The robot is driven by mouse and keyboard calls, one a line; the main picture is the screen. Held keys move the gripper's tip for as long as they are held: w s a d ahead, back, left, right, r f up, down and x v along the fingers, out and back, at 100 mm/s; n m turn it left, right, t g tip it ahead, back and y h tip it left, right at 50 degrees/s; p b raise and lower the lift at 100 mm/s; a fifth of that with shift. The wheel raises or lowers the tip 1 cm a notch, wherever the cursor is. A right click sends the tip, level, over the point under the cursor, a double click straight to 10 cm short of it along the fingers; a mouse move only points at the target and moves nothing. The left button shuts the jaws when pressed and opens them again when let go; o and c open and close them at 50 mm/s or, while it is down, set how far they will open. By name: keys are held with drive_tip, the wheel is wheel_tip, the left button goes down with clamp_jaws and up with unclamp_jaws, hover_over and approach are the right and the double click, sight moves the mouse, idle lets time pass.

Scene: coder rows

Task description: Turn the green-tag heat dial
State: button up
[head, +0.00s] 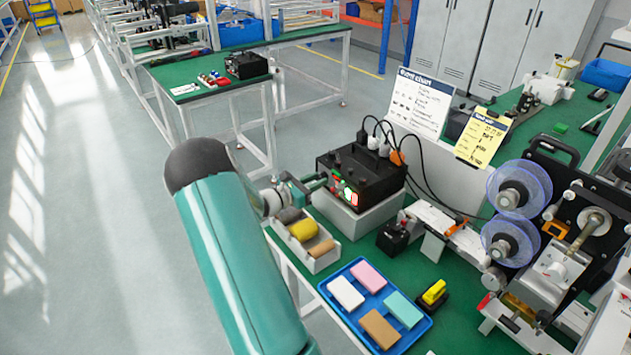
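A black control box (362,172) stands on a grey block on the green bench, with cables plugged in on top. Its front panel shows small green, red and white spots; the green-tag heat dial cannot be made out among them at this size. My teal arm reaches in from the bottom. My gripper (318,182) is at the left side of the box's front panel, close to it. Its fingertips are small and partly lost against the dark box, so I cannot tell whether they touch a dial or are open or shut.
A blue tray (352,322) holds several coloured blocks. A reel machine (550,240) fills the right. A white sign (418,102) stands behind.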

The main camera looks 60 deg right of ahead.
drive_tip(key=c, duration=0.4)
drive_tip(key=shift+m, duration=0.4)
drive_tip(key=shift+w+m, duration=0.1)
drive_tip(key=shift+m, duration=3.4)
drive_tip(key=o, duration=0.7)
